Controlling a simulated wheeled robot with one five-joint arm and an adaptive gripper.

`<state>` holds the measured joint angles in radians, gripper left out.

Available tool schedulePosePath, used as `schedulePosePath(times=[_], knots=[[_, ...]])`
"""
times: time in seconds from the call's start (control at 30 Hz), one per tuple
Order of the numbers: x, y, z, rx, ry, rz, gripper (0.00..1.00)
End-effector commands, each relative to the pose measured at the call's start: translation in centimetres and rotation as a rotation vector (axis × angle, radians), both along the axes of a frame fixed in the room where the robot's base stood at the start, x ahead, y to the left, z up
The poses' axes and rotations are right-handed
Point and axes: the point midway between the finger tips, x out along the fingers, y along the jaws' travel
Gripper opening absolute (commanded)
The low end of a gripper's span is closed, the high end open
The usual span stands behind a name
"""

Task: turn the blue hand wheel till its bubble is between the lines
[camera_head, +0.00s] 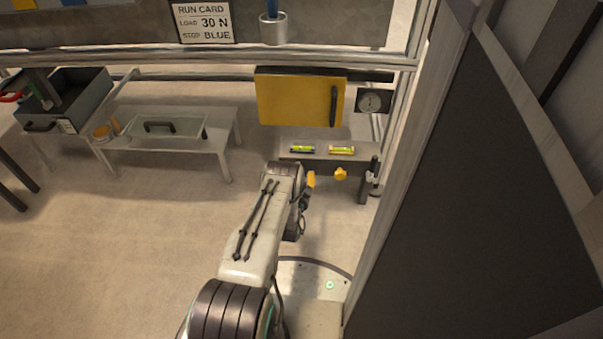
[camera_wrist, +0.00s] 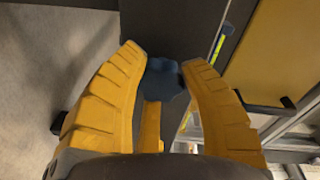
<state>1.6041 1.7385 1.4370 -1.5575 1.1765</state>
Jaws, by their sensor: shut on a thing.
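In the head view my gripper (camera_head: 309,182) is in front of the grey bench, and my arm hides the blue wheel. Two bubble levels lie on the bench top: a dark-framed one (camera_head: 302,149) at left and a yellow-framed one (camera_head: 341,151) at right. A level with a blue edge (camera_wrist: 221,42) also shows in the wrist view. The bubbles are too small to place against the lines.
A yellow hand wheel (camera_head: 341,174) sits just right of my gripper. A yellow door (camera_head: 300,98) with a dark handle hangs above the bench (camera_head: 285,156). A dark post (camera_head: 373,177) stands at its right end, near the frame. Open floor (camera_head: 130,240) lies left.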

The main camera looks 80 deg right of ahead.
Motion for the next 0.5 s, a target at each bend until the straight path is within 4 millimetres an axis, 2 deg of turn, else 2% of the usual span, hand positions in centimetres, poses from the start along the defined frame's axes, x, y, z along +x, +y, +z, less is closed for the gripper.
schedulePosePath(times=[0.23, 0.5], knots=[[-0.12, -0.21, 0.37, -0.004, -0.09, -0.006, 0.09], [-0.11, -0.24, 0.39, -0.002, -0.117, -0.007, 0.09]])
